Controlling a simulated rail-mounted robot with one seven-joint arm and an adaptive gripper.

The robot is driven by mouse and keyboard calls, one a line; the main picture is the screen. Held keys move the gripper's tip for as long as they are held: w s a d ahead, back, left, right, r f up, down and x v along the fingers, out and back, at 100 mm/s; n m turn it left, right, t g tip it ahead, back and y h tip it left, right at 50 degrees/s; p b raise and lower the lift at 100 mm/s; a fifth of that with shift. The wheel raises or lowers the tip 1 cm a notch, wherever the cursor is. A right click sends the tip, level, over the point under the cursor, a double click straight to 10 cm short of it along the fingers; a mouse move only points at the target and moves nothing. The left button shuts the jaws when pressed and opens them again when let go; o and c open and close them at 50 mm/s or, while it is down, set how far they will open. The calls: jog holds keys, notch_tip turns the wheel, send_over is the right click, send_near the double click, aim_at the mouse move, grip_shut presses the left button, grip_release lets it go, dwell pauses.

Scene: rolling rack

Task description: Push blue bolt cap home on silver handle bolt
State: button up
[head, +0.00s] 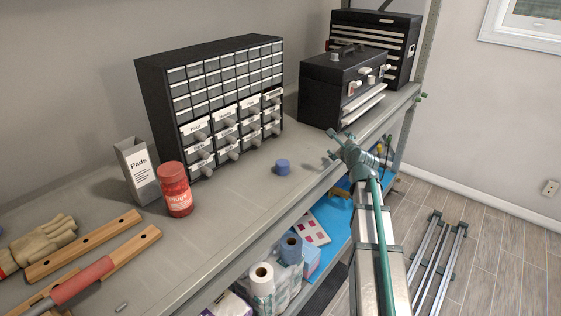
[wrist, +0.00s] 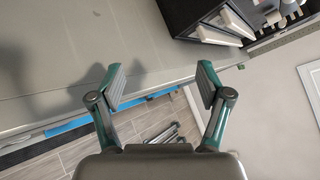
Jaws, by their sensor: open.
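A small blue cap (head: 283,167) stands on the grey shelf top (head: 235,200), in front of the drawer cabinet. My gripper (head: 341,140) is open and empty. It is over the shelf's front edge, to the right of the blue cap and apart from it. The wrist view shows its two fingers (wrist: 160,82) spread wide with nothing between them. The black toolbox (head: 325,98) at the back right has small pale, silvery fittings (head: 371,80) on its front and top. I cannot tell which of these is the silver handle bolt. The blue cap does not show in the wrist view.
The drawer cabinet (head: 165,95) stands at the back wall. A red jar (head: 174,190) and a Pads box (head: 137,165) are left of the cap. Gloves (head: 40,242) and wooden-handled tools lie front left. A lower shelf holds paper rolls (head: 262,282). Shelf around the cap is clear.

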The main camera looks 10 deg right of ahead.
aim_at(286, 164)
jog(key=s+a+m+g+y+p, duration=0.1)
jog(key=s+a+y, duration=0.1)
jog(key=a, duration=0.3)
jog(key=s+a+y+p, duration=0.1)
jog(key=s+a+y, duration=0.1)
jog(key=s+a, duration=0.3)
jog(key=s+a+m+g+y+p, duration=0.1)
jog(key=s+a+y, duration=0.2)
jog(key=a, duration=0.4)
jog(key=shift+s+r+m+g, duration=0.25)
jog(key=shift+s+m+g, duration=0.05)
jog(key=shift+s, duration=0.45)
jog(key=shift+a, duration=0.3)
jog(key=p+x, duration=0.1)
jog(key=x, duration=0.3)
jog(key=shift+w, duration=0.3)
jog(key=shift+d+f+p+x, duration=0.15)
jog(key=shift+p+x, duration=0.4)
jog(key=shift+x, duration=0.85)
jog(key=shift+d+f+p+x, duration=0.1)
jog(key=shift+p+x, duration=0.4)
jog(key=shift+x, duration=0.85)
jog(key=shift+w+a+f, duration=0.15)
jog(key=shift+w, duration=0.05)
jog(key=c, duration=1)
